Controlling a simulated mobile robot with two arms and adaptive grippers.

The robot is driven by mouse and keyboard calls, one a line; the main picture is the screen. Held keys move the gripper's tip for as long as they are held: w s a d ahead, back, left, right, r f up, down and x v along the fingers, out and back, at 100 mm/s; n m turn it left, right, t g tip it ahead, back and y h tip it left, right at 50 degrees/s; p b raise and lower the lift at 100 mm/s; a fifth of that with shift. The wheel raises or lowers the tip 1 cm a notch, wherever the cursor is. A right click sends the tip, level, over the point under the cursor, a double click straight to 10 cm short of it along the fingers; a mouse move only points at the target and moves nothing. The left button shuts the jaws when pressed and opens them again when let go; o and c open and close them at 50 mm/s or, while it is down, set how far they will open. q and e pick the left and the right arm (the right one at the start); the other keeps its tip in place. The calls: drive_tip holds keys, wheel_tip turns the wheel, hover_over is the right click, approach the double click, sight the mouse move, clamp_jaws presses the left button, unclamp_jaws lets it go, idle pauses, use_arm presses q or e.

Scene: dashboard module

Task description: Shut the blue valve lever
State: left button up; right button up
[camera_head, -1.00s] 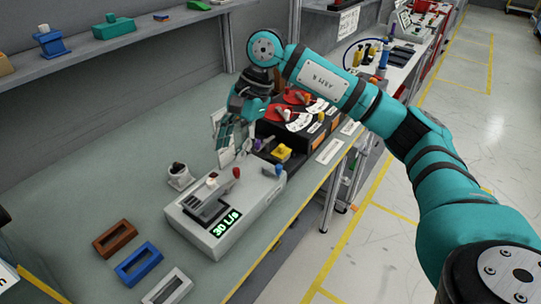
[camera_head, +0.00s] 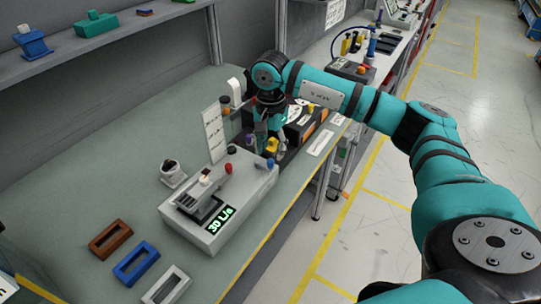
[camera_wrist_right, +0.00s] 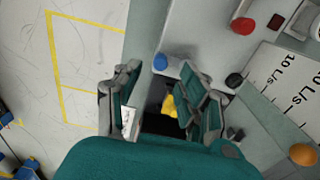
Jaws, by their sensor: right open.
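The blue valve lever shows as a round blue knob (camera_head: 270,163) at the right back edge of the grey dashboard module (camera_head: 200,232). In the right wrist view the blue knob (camera_wrist_right: 160,62) lies just ahead of the fingertips, in line with the gap between them. My right gripper (camera_head: 264,142) is open and empty, pointing down just behind the knob. In the right wrist view its two fingers (camera_wrist_right: 160,80) stand apart, with no visible contact on the knob. The lever's arm below the knob is hard to make out. My left gripper is not in view.
A red knob (camera_wrist_right: 243,25) and a black knob (camera_wrist_right: 234,80) stand close by on the module, beside a white scale panel (camera_head: 214,132). A yellow part (camera_wrist_right: 168,105) lies beneath the fingers. The display (camera_head: 221,219) reads 30 L/s.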

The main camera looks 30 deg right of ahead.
sight(270, 161)
drive_tip(key=shift+f+p, duration=0.35)
drive_tip(key=shift+f, duration=1.95)
clamp_jaws()
